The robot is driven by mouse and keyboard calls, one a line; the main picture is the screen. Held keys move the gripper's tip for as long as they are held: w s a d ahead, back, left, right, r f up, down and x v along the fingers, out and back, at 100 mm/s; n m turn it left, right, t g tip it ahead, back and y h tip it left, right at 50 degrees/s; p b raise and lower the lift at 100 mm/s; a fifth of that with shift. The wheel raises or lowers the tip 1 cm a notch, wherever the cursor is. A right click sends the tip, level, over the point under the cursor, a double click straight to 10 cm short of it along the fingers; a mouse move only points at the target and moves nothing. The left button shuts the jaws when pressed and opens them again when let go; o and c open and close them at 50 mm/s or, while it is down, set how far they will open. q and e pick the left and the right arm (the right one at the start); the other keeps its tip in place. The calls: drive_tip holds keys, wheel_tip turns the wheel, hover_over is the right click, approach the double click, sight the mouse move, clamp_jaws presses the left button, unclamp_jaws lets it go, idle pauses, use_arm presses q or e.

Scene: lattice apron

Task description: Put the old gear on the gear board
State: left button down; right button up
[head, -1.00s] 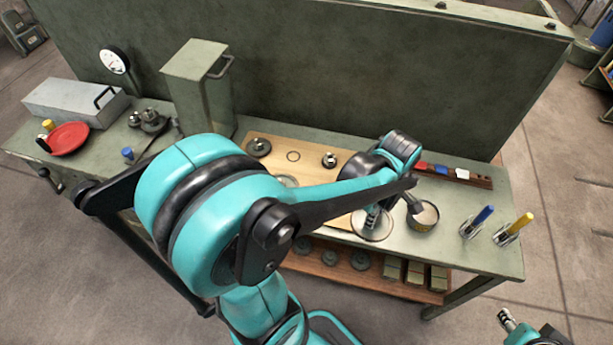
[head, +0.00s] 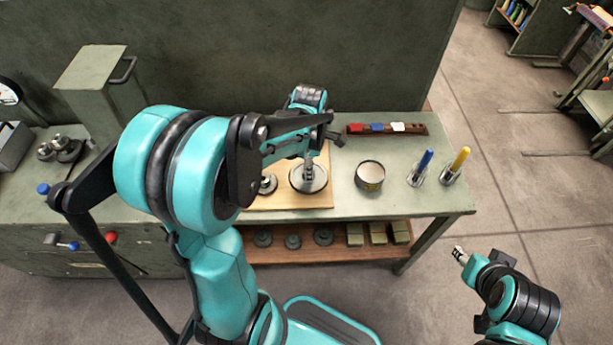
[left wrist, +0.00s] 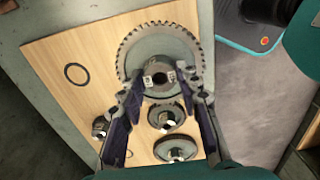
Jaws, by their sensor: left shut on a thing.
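The old gear (head: 309,178), a large grey toothed disc, is at the right end of the wooden gear board (head: 302,204). In the left wrist view the gear (left wrist: 160,48) overlaps the board (left wrist: 52,52); whether it touches the wood I cannot tell. My left gripper (left wrist: 160,78) is shut on the gear's central hub from above. Smaller gears stand beside it on the board, one nearest (left wrist: 165,116) and another (left wrist: 176,149). My right gripper (head: 460,256) is off the bench at lower right, too small to judge its jaws.
A round tin (head: 370,175) stands right of the board. Beyond it are a blue-handled tool (head: 422,163) and a yellow-handled tool (head: 457,162) in holders. A coloured-block rack (head: 387,129) lies behind. Several gears and blocks (head: 378,233) sit on the lower shelf.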

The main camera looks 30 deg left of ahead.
use_arm(q)
drive_tip(key=shift+w+a+f, duration=0.55)
drive_tip(key=shift+w+f, duration=0.05)
wheel_tip(320, 180, down, 4)
drive_tip(key=shift+r+b, duration=0.1)
drive_tip(key=shift+b, duration=1.15)
drive_tip(key=shift+r, duration=0.1)
drive_tip(key=c, duration=1.1)
unclamp_jaws()
drive_tip(key=shift+f, duration=0.2)
drive_tip(key=shift+o, duration=0.2)
